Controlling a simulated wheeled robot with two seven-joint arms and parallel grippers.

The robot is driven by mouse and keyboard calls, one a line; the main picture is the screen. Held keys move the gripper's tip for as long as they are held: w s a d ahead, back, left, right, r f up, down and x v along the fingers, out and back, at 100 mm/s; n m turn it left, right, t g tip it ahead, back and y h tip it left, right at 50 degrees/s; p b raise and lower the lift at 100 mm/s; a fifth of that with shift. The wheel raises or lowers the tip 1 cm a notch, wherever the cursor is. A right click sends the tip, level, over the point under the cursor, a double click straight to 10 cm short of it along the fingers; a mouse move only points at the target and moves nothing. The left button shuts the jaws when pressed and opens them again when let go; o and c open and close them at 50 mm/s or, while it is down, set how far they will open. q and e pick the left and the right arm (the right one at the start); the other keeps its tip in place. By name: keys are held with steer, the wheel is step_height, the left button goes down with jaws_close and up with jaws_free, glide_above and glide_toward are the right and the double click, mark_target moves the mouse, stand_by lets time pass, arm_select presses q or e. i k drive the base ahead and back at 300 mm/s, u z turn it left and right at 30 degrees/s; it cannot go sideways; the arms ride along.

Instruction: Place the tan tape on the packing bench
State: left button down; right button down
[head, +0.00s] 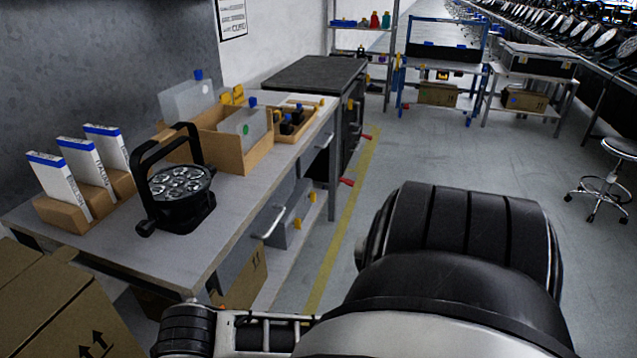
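I cannot make out a tan tape anywhere in the head view. A long grey-topped bench (235,225) runs along the wall at the left; nothing I can read marks it as the packing bench. A black par can (182,185) with a bracket stands on its near part. Black and white links of my own arm fill the bottom middle and right of the view. Neither gripper's fingers show, so I cannot see whether either holds anything.
On the bench are a wooden holder with white booklets (80,172), an open cardboard box (222,148) and a small tray (293,122). Closed cartons (60,300) stand at the lower left. A stool (602,180) is at the right. The middle floor is clear.

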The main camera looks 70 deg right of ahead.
mark_target(312, 98)
steer(key=z, duration=2.95)
steer(key=i, duration=5.65)
steer(key=u, duration=3.15)
